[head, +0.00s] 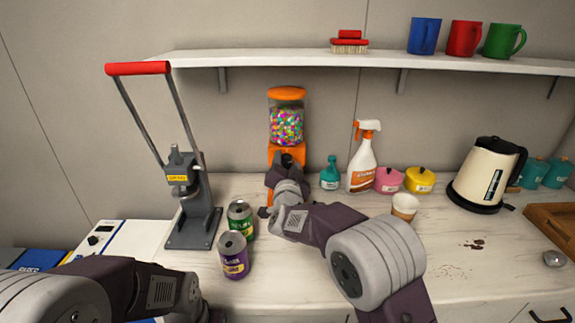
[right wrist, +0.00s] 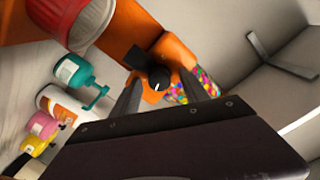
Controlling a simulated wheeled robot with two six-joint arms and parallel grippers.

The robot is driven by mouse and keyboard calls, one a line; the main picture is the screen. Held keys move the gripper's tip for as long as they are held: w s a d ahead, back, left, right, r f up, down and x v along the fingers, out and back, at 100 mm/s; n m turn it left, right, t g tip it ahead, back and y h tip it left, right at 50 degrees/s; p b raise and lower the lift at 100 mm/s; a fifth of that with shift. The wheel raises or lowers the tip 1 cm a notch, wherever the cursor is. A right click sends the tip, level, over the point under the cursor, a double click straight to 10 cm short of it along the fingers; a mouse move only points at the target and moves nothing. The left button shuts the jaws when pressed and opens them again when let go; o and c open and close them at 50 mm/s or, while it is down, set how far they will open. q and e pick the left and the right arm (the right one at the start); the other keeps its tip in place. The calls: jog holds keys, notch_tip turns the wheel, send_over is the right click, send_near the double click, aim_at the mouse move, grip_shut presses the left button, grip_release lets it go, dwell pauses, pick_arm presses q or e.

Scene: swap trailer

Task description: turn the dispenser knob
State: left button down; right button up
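The candy dispenser (head: 286,97) stands against the back wall, with an orange lid, a clear globe of colourful candy and an orange body. Its orange body (right wrist: 178,50) and candy (right wrist: 206,82) also show in the right wrist view. The black knob (right wrist: 158,77) has a white mark on its face. My right gripper (head: 287,160) is at the front of the dispenser and hides the knob in the head view. In the right wrist view its two fingers (right wrist: 160,82) are apart, one on each side of the knob; contact is unclear. My left arm is low at the left; its fingers are not clear.
A green can (head: 241,219) and a purple can (head: 233,255) stand left of my right arm. A grey press (head: 190,200) with a red handle stands further left. A teal bottle (head: 330,174), a spray bottle (head: 363,158) and a paper cup (head: 404,207) are to the right.

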jog(key=s+b, duration=0.1)
jog(key=s, duration=0.8)
jog(key=shift+c, duration=0.2)
